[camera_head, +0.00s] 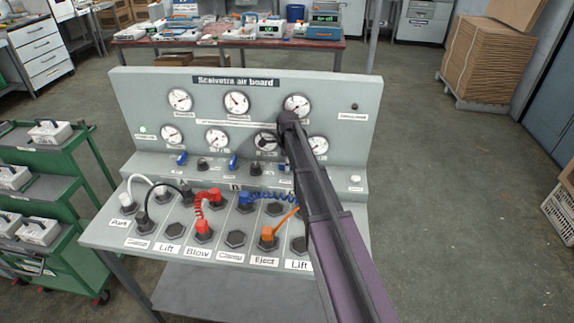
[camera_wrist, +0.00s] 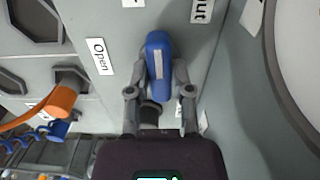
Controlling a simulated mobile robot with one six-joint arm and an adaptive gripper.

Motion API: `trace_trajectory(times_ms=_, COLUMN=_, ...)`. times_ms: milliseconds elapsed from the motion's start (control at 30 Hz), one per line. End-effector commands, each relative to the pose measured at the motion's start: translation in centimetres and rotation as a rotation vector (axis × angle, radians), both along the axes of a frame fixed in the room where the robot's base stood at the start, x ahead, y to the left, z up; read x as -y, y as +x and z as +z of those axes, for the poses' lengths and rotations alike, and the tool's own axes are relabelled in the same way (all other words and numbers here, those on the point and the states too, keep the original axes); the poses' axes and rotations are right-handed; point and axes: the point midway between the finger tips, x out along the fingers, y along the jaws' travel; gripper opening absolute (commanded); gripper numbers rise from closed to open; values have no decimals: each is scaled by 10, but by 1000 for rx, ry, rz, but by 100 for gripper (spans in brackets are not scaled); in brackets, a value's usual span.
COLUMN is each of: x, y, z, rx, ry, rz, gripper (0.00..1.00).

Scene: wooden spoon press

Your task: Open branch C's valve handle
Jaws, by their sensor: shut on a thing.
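A blue valve handle (camera_wrist: 158,55) with a pale stripe sits between the fingers of my gripper (camera_wrist: 160,80) in the wrist view. The fingers are shut on it, one on each side. An "Open" label (camera_wrist: 98,57) is to its left, and a label ending in "ut" (camera_wrist: 201,11) is at upper right. In the head view my arm hides the gripper and much of the board's right side. Blue handles show at the left (camera_head: 181,158) and the middle (camera_head: 233,162), and a third (camera_head: 284,167) beside my arm. I cannot read which branch the held handle belongs to.
The grey air board (camera_head: 365,95) carries several round gauges above the handles. Red hose (camera_head: 198,205), blue coiled hose (camera_head: 268,197) and an orange plug (camera_head: 268,235) are on the lower panel. A green cart (camera_head: 75,165) stands left.

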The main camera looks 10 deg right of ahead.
Motion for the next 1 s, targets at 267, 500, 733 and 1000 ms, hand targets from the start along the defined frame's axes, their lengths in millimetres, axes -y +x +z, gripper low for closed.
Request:
trace_trajectory(times_ms=267, x=0, y=0, z=0, rx=1, ry=1, rz=153, gripper=0)
trace_trajectory(times_ms=500, x=0, y=0, z=0, rx=1, ry=1, rz=361, gripper=0)
trace_trajectory(times_ms=733, x=0, y=1, z=0, rx=1, ry=0, rz=579, gripper=0)
trace_trajectory(times_ms=1000, x=0, y=1, z=0, rx=1, ry=0, rz=835, gripper=0)
